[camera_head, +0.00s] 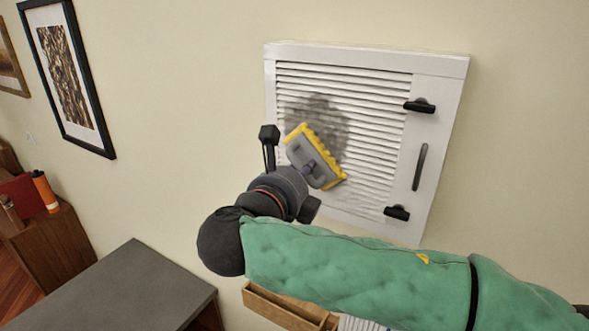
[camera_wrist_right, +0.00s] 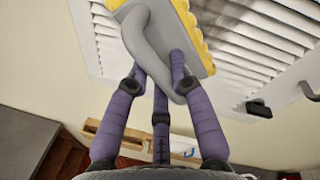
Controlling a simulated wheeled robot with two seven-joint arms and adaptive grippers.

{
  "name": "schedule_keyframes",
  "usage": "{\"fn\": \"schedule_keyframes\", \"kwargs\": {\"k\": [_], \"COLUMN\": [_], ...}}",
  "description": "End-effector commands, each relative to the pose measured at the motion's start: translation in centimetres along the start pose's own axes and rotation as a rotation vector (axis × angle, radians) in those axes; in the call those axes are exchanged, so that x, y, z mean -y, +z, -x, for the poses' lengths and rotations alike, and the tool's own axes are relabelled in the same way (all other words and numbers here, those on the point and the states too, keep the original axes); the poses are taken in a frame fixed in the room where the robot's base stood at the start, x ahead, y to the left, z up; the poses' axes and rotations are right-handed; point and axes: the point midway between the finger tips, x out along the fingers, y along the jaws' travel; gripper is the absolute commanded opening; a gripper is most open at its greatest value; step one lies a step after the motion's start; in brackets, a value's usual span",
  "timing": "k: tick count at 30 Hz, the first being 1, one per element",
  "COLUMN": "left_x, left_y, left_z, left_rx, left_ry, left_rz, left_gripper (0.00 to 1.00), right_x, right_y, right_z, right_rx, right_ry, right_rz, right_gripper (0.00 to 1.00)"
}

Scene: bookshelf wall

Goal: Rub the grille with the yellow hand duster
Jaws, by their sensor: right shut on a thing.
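The white louvred grille (camera_head: 378,120) is on the wall, with a dark grey smudge (camera_head: 330,112) on its left-centre slats. The yellow hand duster (camera_head: 300,130) has a grey back and handle, and is tilted in front of the lower part of the smudge. My right gripper (camera_head: 309,168) is shut on the duster's grey handle. In the right wrist view the purple fingers (camera_wrist_right: 160,75) close around the handle, with the duster (camera_wrist_right: 205,45) near the slats. I cannot tell whether its yellow edge touches them. My left gripper is not in view.
The grille's right side has two black latches (camera_head: 419,106) and a dark handle (camera_head: 420,167). A grey-topped table (camera_head: 125,290) stands at lower left, and a wooden tray (camera_head: 285,309) lies below the grille. A framed picture (camera_head: 68,75) hangs on the left.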

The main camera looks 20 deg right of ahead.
Motion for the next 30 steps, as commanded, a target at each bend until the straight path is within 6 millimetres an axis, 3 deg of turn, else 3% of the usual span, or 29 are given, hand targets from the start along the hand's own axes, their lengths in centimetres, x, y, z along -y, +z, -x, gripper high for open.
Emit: {"fn": "schedule_keyframes", "kwargs": {"k": [30], "left_x": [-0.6], "left_y": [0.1], "left_z": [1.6], "left_rx": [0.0], "left_ry": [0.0], "left_rz": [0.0], "left_gripper": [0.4], "right_x": [4.5], "right_y": [-4.4], "right_z": [0.9], "right_rx": [-0.001], "right_ry": [-0.001], "right_rz": [-0.003], "right_gripper": [0.0]}}
